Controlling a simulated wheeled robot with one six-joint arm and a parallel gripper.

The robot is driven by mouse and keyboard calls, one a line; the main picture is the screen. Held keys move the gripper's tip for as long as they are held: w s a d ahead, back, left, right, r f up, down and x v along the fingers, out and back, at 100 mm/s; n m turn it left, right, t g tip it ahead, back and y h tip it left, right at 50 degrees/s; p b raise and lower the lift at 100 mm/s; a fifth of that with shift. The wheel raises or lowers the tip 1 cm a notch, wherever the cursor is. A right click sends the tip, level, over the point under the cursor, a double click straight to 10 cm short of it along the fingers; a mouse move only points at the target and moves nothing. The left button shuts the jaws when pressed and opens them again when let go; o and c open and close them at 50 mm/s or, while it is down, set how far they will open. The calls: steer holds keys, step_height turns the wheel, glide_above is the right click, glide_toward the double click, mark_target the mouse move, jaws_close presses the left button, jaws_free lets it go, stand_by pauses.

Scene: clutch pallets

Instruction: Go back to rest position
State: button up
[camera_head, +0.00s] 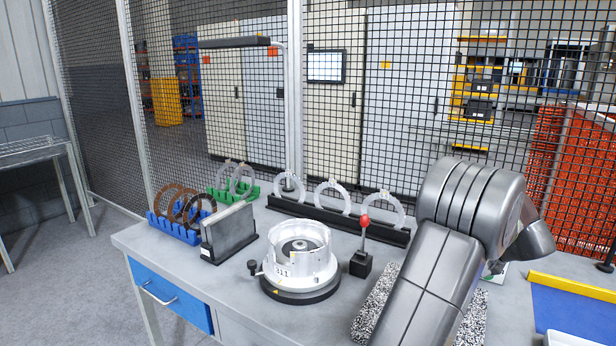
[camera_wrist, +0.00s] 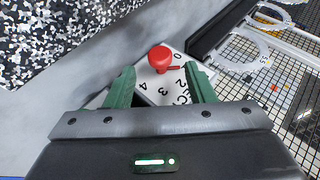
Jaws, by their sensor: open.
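My gripper (camera_wrist: 160,78) shows in the wrist view with two green fingers spread apart and nothing held between them. A red knob (camera_wrist: 160,57) on a white plate (camera_wrist: 150,92) with printed numerals appears between and just beyond the fingertips. Whether the fingers touch the plate cannot be told. In the head view my grey arm reaches over the right part of the workbench (camera_head: 130,240), and my gripper is hidden behind it.
A silver clutch housing (camera_head: 298,262) stands mid-bench, with a red-knobbed lever (camera_head: 364,222) beside it. A black rack (camera_head: 380,232) holds silver rings. Blue (camera_head: 178,230) and green (camera_head: 222,196) racks stand left. A mesh fence (camera_head: 350,120) rises behind the bench.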

steer(key=x, duration=0.3)
steer(key=shift+w+a+f, duration=0.15)
steer(key=shift+w+f, duration=0.1)
steer(key=shift+w+a+r+p, duration=0.15)
steer(key=shift+w+r+p, duration=0.1)
steer(key=shift+p, duration=0.45)
steer(key=shift+a+g+h+p, duration=0.1)
steer(key=shift+g+h+p, duration=0.4)
steer(key=shift+h+p, duration=0.3)
steer(key=g+h+p, duration=0.1)
steer(key=p, duration=0.1)
steer(key=n+h+p, duration=0.1)
steer(key=shift+a+g+p, duration=0.2)
steer(key=shift+g+p, duration=0.15)
steer(key=shift+g, duration=0.05)
steer(key=shift+w+a+f+n+g+h+p, duration=0.1)
steer(key=shift+n+g+h+p, duration=0.2)
steer(key=shift+g+h, duration=0.35)
steer(key=shift+w+a+f+n+g+h+p, duration=0.1)
steer(key=shift+n+g+h+p, duration=0.2)
steer(key=shift+h, duration=0.65)
steer(key=b+v, duration=0.1)
steer(key=v, duration=1.1)
steer(key=shift+r, duration=0.2)
